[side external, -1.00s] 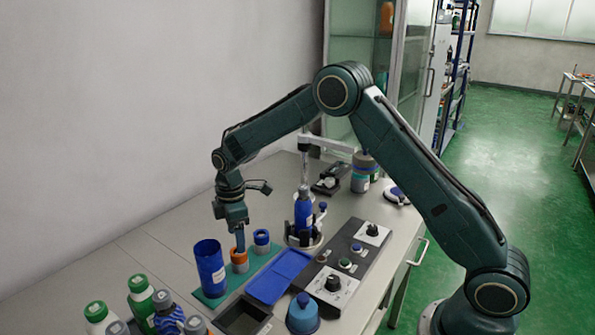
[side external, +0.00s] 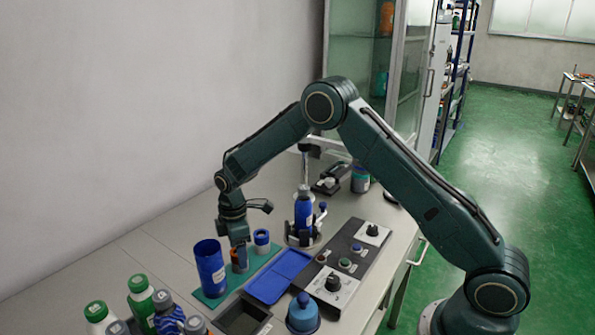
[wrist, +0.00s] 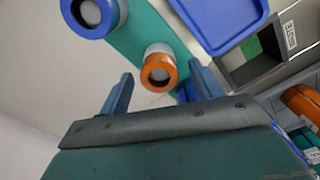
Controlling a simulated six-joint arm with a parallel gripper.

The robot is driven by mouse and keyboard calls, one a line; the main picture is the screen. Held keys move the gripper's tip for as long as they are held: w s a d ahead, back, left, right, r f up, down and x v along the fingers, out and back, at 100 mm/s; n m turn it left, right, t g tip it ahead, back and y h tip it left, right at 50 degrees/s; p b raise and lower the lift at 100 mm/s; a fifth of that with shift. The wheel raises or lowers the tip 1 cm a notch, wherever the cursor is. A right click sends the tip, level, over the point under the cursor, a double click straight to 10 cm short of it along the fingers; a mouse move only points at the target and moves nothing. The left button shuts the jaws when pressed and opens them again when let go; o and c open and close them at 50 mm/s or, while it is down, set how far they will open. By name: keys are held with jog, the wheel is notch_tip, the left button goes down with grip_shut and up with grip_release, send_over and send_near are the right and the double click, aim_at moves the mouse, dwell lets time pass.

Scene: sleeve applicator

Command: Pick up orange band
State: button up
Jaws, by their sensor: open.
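The orange band (wrist: 158,70) is a ring around the top of a short pale cylinder on a green mat (wrist: 137,35). In the wrist view it sits between my gripper's (wrist: 162,79) two spread blue fingertips, with no visible contact. In the side view my gripper (side external: 239,243) points down directly over the orange band (side external: 239,266), and its fingers hide most of it. My gripper is open.
A tall blue cylinder (side external: 210,268) stands close on the left and a short blue-banded cylinder (side external: 262,240) on the right, on the same mat. A blue tray (side external: 278,277), a dark bin (side external: 243,316) and a control panel (side external: 338,270) lie nearby. Bottles (side external: 140,292) stand in front.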

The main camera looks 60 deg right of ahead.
jog(key=c, duration=1.1)
jog(key=shift+r, duration=0.15)
notch_tip(320, 180, up, 20)
jog(key=shift+f, duration=0.15)
dwell(0.7)
jog(key=shift+r, duration=1.5)
jog(key=shift+d, duration=0.1)
